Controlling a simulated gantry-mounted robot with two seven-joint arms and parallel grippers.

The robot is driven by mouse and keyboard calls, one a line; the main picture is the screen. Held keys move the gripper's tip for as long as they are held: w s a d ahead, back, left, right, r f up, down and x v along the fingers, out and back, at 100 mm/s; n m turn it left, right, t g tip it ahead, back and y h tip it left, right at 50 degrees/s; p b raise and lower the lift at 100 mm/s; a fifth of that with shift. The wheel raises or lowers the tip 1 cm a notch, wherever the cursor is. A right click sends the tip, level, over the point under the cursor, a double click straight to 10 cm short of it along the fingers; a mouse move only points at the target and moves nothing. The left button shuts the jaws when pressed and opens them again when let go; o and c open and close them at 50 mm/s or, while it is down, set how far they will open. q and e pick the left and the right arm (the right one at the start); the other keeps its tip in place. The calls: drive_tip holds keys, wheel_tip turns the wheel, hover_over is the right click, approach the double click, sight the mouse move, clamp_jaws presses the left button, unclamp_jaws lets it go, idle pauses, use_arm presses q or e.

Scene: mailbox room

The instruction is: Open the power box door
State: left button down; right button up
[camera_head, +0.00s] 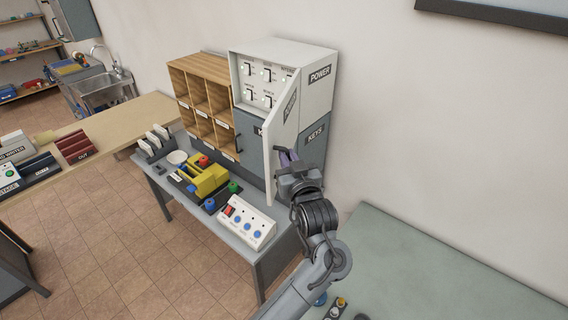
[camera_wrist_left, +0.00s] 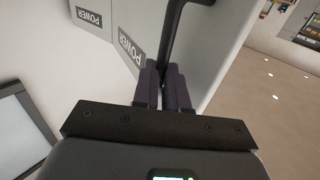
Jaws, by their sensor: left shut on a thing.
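The white power box (camera_head: 315,95) stands on top of the grey keys cabinet against the wall. Its white door (camera_head: 284,125) is swung outward, and the panel of switches (camera_head: 258,80) inside shows. My left gripper (camera_head: 286,158) is at the door's outer face. In the left wrist view its dark purple fingers (camera_wrist_left: 164,88) are shut around the black door handle (camera_wrist_left: 175,35). The box's side with its POWER label (camera_wrist_left: 90,18) also shows there. My right gripper is in neither view.
Wooden pigeonholes (camera_head: 205,92) stand left of the power box. The desk below holds a yellow device (camera_head: 206,180) and a white button console (camera_head: 246,222), near the door's lower edge. A green-grey table (camera_head: 420,265) is at right.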

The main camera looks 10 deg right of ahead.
use_arm(q)
drive_tip(key=shift+d+y, duration=0.3)
drive_tip(key=shift+d, duration=0.25)
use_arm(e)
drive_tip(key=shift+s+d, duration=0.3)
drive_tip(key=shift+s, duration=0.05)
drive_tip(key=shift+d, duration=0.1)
use_arm(q)
drive_tip(key=c, duration=1.4)
unclamp_jaws()
drive_tip(key=shift+w, duration=0.1)
drive_tip(key=shift+o, duration=1.2)
drive_tip(key=shift+w+r+n, duration=0.1)
drive_tip(key=shift+n, duration=0.2)
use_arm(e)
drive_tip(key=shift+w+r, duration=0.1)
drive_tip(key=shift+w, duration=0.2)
use_arm(q)
drive_tip(key=shift+s+d, duration=0.1)
drive_tip(key=shift+s, duration=0.1)
